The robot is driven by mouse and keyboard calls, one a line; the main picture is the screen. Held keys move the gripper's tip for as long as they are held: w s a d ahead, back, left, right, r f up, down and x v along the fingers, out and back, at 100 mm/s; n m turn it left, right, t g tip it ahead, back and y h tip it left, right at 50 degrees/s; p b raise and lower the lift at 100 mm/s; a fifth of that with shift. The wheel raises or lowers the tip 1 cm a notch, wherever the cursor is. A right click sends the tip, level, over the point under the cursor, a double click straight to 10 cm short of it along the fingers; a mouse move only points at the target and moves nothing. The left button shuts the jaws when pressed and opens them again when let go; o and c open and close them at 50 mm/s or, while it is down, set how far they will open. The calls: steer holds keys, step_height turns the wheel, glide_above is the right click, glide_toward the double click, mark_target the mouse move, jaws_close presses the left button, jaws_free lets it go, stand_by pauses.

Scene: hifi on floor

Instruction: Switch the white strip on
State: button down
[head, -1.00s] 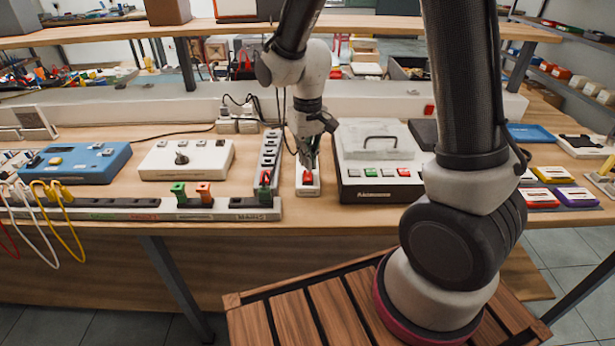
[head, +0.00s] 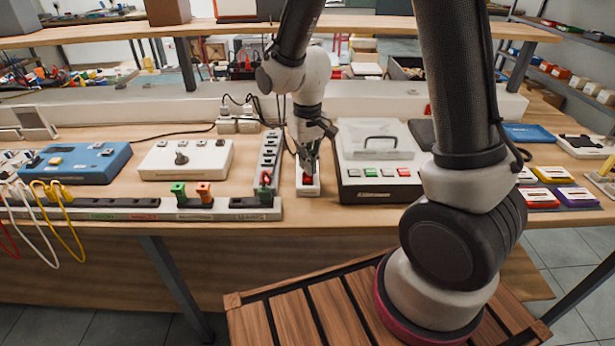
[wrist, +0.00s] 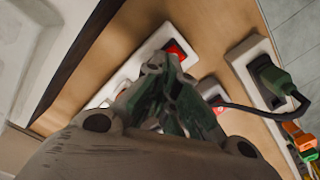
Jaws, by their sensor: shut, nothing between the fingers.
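The white strip (head: 308,190) lies on the bench between a grey strip and a large white-topped unit. Its red switch (head: 307,179) is at the near end. The strip (wrist: 182,37) and the red switch (wrist: 176,50) also show in the wrist view. My gripper (head: 308,168) is shut and empty, pointing down over the switch. Its fingertips (wrist: 160,67) are at or just above the switch and partly hide it. I cannot tell whether they touch it, or which way the switch is tipped.
The grey strip (head: 269,155) with its own red switch stands close on the left. The white-topped unit (head: 377,185) with coloured buttons stands close on the right. A long socket rail (head: 150,214) with green and orange plugs runs along the front edge.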

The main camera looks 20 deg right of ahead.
steer(key=shift+f, duration=0.4)
steer(key=shift+r, duration=3.5)
steer(key=s+d+r+m+t, duration=0.1)
steer(key=s+d+r+t, duration=0.1)
steer(key=s+d+r, duration=0.5)
steer(key=s+d+r+m+t, duration=0.1)
steer(key=s+d+r+t, duration=0.1)
steer(key=s+d+r, duration=0.5)
steer(key=s+r, duration=0.1)
steer(key=s, duration=0.4)
steer(key=shift+d+r, duration=0.35)
steer(key=shift+d, duration=0.05)
